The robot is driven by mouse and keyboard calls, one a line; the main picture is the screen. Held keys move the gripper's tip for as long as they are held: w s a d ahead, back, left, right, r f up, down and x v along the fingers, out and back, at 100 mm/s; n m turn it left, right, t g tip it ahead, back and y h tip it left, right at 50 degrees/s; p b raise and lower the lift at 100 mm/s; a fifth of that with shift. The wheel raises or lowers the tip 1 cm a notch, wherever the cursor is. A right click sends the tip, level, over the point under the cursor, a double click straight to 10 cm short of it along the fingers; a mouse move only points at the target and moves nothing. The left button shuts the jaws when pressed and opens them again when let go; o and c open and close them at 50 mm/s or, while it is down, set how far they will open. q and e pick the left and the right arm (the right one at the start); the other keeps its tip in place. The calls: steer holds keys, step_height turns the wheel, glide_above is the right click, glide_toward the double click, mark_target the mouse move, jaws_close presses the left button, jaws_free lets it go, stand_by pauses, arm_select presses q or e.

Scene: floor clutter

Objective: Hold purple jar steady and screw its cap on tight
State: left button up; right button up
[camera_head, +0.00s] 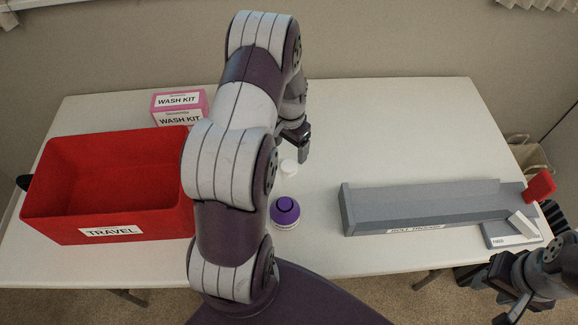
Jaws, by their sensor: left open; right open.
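The purple jar (285,213) stands upright on the white table, just right of my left arm, with a pale label low on its front. A small white round piece (289,166), which looks like the cap, sits on the table behind the jar, apart from it. My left gripper (300,150) is open, pointing down just behind and above the white piece; part of it is hidden by my arm. My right gripper (507,300) is open and empty at the lower right, off the table's front edge.
A red bin (62,225) labelled TRAVEL stands on the left, with pink WASH KIT boxes (180,108) behind it. The table (400,125) behind the trough is clear.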

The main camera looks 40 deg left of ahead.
mark_target(289, 166)
arm_select(q)
steer(key=shift+f, duration=1.45)
steer(key=f+p, duration=0.1)
steer(key=f, duration=0.4)
steer(key=shift+a+f, duration=0.15)
steer(key=shift+a, duration=0.05)
steer(key=c, duration=1.1)
